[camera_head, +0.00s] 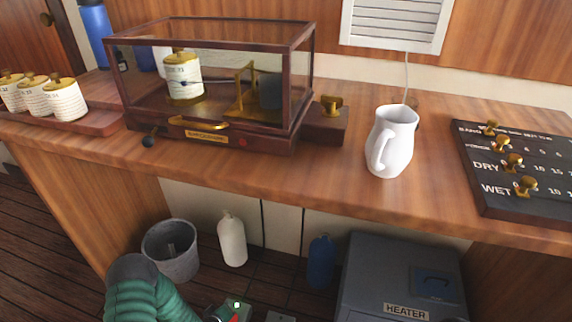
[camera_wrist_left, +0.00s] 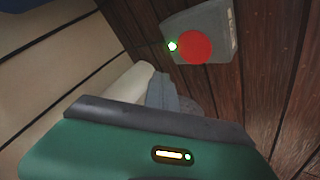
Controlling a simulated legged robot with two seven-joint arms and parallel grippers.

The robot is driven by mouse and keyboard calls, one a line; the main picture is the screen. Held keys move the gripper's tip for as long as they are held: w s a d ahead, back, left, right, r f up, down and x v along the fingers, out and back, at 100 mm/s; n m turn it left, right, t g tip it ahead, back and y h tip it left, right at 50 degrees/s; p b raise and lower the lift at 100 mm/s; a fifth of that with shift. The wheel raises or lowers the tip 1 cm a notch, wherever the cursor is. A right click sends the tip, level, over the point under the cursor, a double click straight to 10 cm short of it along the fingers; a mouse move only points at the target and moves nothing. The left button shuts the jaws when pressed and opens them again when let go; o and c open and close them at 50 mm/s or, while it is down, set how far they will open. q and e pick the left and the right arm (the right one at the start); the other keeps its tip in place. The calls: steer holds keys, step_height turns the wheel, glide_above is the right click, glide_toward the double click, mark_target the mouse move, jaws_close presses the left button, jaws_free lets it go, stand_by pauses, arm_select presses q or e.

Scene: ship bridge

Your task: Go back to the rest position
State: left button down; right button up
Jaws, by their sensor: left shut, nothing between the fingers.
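My left gripper (camera_wrist_left: 163,92) shows in the wrist view as short grey fingers beyond a green housing with a small lit display. The fingers are together, with nothing seen between them. They point toward the dark plank floor, below the counter. In the head view my green ribbed left arm (camera_head: 140,292) comes in at the bottom left, in front of the counter; the gripper's fingers cannot be made out there. My right gripper is in neither view.
The wooden counter (camera_head: 245,180) carries a glass case (camera_head: 205,133), a white jug (camera_head: 391,142), lidded jars (camera_head: 65,99) and a dark board (camera_head: 520,165). Below stand a grey bin (camera_head: 170,250), a white bottle (camera_head: 232,240), a blue bottle (camera_head: 321,262) and a heater box (camera_head: 400,270).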

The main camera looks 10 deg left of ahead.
arm_select(q)
steer(key=s+d+r+m+g+h+p, duration=0.1)
steer(key=d+r+m+g, duration=0.15)
steer(key=r, duration=0.75)
steer(key=d+r+m+g+p, duration=0.1)
steer(key=d+r+m+p, duration=0.2)
steer(key=r, duration=0.7)
steer(key=s+d+r+m+g+p, duration=0.1)
steer(key=s+d+r+m, duration=0.15)
steer(key=s+r, duration=0.5)
steer(key=s+d+r+m+g+p, duration=0.1)
steer(key=s+d+r+m+g, duration=0.15)
steer(key=s+r, duration=0.55)
step_height(320, 180, up, 38)
steer(key=w+p, duration=0.1)
steer(key=p, duration=3.5)
steer(key=shift+w+d+f+t+p, duration=0.15)
steer(key=shift+d+t+p, duration=0.2)
steer(key=shift+t+p, duration=0.05)
steer(key=shift+n, duration=0.25)
